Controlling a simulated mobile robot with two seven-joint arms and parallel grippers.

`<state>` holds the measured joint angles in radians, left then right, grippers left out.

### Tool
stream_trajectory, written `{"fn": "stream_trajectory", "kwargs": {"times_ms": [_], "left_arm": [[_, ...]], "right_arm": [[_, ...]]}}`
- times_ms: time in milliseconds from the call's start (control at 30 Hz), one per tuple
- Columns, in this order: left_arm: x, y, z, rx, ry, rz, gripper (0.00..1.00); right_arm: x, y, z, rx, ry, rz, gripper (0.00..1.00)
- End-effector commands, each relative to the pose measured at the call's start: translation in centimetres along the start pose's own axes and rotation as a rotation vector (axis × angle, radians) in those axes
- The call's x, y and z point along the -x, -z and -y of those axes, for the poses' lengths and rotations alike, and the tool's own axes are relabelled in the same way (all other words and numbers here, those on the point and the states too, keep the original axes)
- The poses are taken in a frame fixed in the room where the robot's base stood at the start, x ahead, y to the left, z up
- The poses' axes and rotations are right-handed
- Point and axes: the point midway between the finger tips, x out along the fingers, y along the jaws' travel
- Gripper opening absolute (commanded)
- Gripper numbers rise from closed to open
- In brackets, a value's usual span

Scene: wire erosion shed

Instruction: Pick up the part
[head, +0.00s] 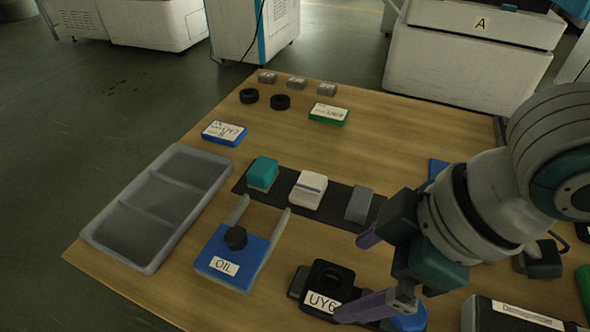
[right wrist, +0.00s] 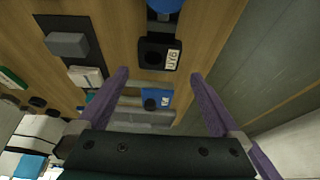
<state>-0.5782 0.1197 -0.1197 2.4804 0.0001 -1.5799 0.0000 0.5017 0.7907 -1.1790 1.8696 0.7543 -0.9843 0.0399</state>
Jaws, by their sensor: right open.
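The frames do not single out which object is the part. My right gripper (head: 360,275) is open and empty, its purple fingers spread above the table beside a black block labelled UY6 (head: 322,302) with a round dark opening. In the right wrist view the fingers (right wrist: 158,76) point toward the UY6 block (right wrist: 150,55), which lies beyond the tips, apart from them. On a dark mat (head: 280,195) sit a teal block (head: 263,173), a white block (head: 308,190) and a grey block (head: 359,204). My left gripper is not in view.
A blue OIL block (head: 215,262) with a black knob stands between pale rails. An empty grey compartment tray (head: 128,262) is at the left table edge. Blue (head: 224,133) and green (head: 329,114) labelled boxes, black rings (head: 280,102) and small grey blocks (head: 297,83) lie farther back.

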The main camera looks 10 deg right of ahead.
Motion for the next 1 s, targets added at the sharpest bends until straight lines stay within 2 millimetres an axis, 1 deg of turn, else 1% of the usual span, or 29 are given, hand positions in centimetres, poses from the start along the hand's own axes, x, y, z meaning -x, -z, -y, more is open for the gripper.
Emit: {"fn": "stream_trajectory", "kwargs": {"times_ms": [33,233,400,500,600,767,800,833,1000], "left_arm": [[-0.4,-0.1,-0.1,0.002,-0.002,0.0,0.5],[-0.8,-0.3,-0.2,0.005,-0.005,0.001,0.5],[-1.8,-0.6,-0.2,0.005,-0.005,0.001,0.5],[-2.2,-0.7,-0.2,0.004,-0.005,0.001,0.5],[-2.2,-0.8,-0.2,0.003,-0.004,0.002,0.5],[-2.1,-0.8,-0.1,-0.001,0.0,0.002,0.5],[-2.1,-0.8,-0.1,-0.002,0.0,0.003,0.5],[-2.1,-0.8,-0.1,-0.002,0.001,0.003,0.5],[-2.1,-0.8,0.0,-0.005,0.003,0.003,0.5]], "right_arm": [[-0.9,-0.1,0.0,-0.001,0.0,0.001,1.0],[-2.7,0.0,0.0,0.001,0.0,0.0,1.0],[-5.6,0.0,-0.2,0.0,0.001,-0.001,1.0],[-6.7,0.0,-0.1,0.001,0.001,0.0,1.0],[-7.1,0.0,-0.2,0.002,-0.001,-0.001,1.0],[-7.0,0.0,-0.2,0.002,0.0,-0.001,1.0],[-7.0,0.0,-0.2,0.002,0.0,-0.001,0.99],[-7.0,0.0,-0.2,0.002,0.0,-0.001,0.95],[-7.0,0.0,-0.2,0.001,0.0,0.0,0.76]]}}
